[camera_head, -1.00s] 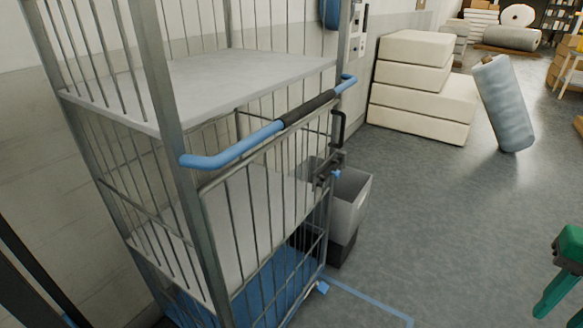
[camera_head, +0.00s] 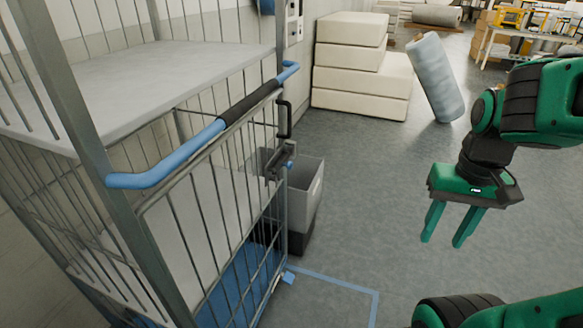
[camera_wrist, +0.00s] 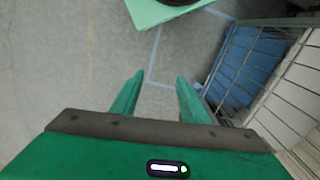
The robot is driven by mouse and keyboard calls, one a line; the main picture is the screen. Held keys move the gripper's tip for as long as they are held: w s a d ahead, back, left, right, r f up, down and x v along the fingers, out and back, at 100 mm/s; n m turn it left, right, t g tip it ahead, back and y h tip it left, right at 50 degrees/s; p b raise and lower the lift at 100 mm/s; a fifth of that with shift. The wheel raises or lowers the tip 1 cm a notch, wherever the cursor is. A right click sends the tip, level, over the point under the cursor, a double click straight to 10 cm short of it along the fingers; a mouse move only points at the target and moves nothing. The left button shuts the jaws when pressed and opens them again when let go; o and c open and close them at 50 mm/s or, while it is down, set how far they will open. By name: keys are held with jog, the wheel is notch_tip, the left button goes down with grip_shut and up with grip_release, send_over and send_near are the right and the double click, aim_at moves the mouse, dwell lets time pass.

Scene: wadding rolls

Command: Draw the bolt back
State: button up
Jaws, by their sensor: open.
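The bolt cannot be made out in the wrist view.
A blue push bar (camera_head: 170,163) with a black grip juts out across the trolley. A grey bin (camera_head: 304,195) stands behind the bolt. White foam blocks (camera_head: 360,90) and a leaning wrapped roll (camera_head: 436,78) are farther back. The floor between gripper and trolley is clear.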

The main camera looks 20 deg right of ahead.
jog(key=w+a+f+n+t+y, duration=0.1)
jog(key=w+a+f+n+y, duration=0.1)
jog(key=w+a+f, duration=0.4)
jog(key=w+a+f+n+y, duration=0.15)
jog(key=w+f, duration=0.25)
jog(key=w, duration=0.4)
jog(key=w+a+f+n+t+y, duration=0.1)
jog(key=w+a+f+y, duration=0.1)
jog(key=w+a+f, duration=0.4)
jog(key=m+t+y, duration=0.4)
jog(key=m+t, duration=0.6)
jog(key=t, duration=0.3)
send_near(290, 166)
jog(key=x, duration=1)
jog(key=shift+w+d+f, duration=0.2)
jog(key=shift+w+f, duration=0.2)
jog(key=shift+w, duration=0.2)
